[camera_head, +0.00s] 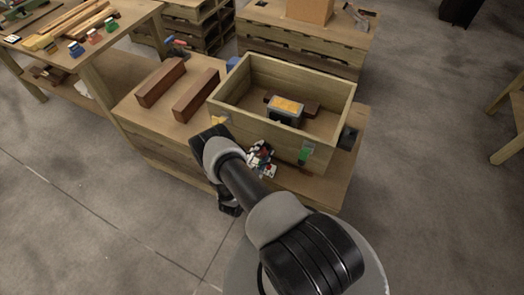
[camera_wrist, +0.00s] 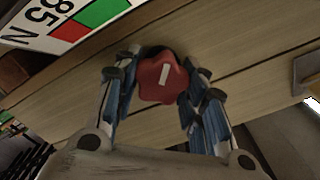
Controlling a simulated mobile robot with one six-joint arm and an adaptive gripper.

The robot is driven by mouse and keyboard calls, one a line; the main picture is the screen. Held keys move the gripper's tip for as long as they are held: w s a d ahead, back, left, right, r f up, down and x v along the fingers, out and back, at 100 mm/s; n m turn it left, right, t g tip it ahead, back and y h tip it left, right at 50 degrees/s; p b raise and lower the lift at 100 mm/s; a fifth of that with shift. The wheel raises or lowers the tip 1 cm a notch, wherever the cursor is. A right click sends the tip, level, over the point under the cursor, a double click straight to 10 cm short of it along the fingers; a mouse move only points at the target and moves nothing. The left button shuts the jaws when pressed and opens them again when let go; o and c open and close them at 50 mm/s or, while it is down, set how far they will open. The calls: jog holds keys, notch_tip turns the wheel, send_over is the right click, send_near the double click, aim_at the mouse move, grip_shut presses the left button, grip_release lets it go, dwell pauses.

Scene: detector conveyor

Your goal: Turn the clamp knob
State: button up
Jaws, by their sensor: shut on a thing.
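The clamp knob (camera_wrist: 162,80) is red and lobed, with a short white mark on its face, in the middle of the wrist view. My gripper (camera_wrist: 161,68) has its blue-padded fingers on both sides of the knob and is shut on it. The white mark stands tilted from upright. Wooden boards lie behind the knob. In the head view my arm reaches to the front of the open wooden box (camera_head: 230,115), and I cannot clearly make out the knob there.
A panel (camera_wrist: 95,15) with green and red fields and "85 N" lies at the wrist view's upper left. The box holds a grey and orange device (camera_head: 286,107). Two brown blocks (camera_head: 195,95) lie left of it. Open floor lies in front.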

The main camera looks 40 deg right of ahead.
jog(key=m, duration=0.3)
jog(key=shift+m+p, duration=0.3)
jog(key=shift+p, duration=0.05)
jog(key=shift+f+m+p, duration=0.15)
jog(key=shift+m+p, duration=0.2)
jog(key=shift+m, duration=1.65)
jog(key=o, duration=1.1)
jog(key=shift+s, duration=0.1)
jog(key=v, duration=1.2)
